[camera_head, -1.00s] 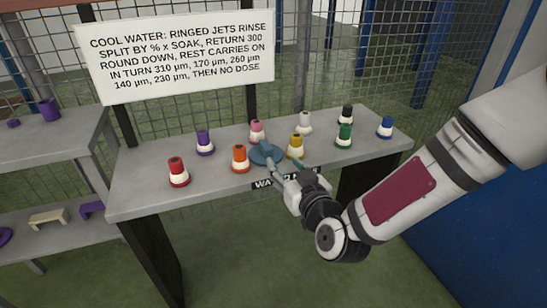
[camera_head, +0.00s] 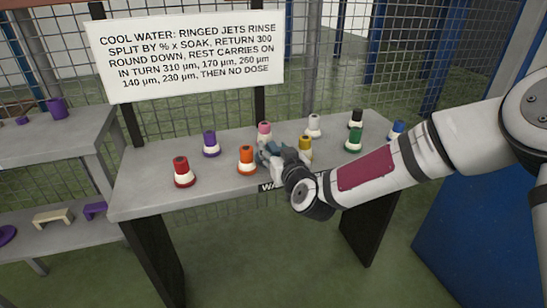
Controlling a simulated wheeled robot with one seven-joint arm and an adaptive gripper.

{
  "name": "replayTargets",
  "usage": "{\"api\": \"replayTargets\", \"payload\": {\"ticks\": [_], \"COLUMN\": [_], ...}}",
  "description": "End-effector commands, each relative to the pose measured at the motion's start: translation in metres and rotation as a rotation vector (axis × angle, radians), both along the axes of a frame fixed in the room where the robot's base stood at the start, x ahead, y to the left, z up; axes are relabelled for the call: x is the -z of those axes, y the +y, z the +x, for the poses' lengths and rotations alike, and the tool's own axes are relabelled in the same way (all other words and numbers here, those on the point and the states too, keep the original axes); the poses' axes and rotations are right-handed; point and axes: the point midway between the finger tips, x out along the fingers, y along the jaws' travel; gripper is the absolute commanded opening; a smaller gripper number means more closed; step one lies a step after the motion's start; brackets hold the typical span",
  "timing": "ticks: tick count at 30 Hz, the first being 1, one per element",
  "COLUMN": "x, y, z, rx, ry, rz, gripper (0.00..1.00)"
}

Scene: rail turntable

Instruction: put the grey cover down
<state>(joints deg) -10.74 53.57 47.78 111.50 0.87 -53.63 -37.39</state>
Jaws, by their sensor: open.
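The pale grey-topped cone (camera_head: 313,126), the only thing that looks like the grey cover, stands upright at the back of the grey table (camera_head: 140,195). My gripper (camera_head: 268,152) is open over the table's front middle, between the orange cone (camera_head: 246,161) and the yellow cone (camera_head: 305,148). It is apart from the grey-topped cone. The fingertips are small and dark, and I see nothing held between them. My gripper covers most of a blue-grey piece on the table, so I cannot tell whether they touch.
Red (camera_head: 182,172), purple (camera_head: 210,144), pink (camera_head: 264,131), black (camera_head: 355,119), green (camera_head: 353,140) and blue (camera_head: 397,130) cones also stand on the table. A lettered sign (camera_head: 190,55) rises behind. A shelf (camera_head: 60,145) stands at left. The table's right front is clear.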

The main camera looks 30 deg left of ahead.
Motion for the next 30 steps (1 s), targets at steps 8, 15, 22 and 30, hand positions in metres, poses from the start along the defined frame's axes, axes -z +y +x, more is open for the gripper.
{"api": "replayTargets", "payload": {"ticks": [8,15,22,30], "x": [0.000,0.000,-0.002,-0.019], "y": [0.001,0.000,0.001,0.001], "z": [0.000,0.000,0.000,0.000], "rx": [-0.001,-0.001,0.000,-0.002], "ry": [0.000,-0.001,-0.003,-0.006], "rz": [0.000,-0.001,0.001,0.001], "gripper": [0.31,0.00,0.00,0.00]}}
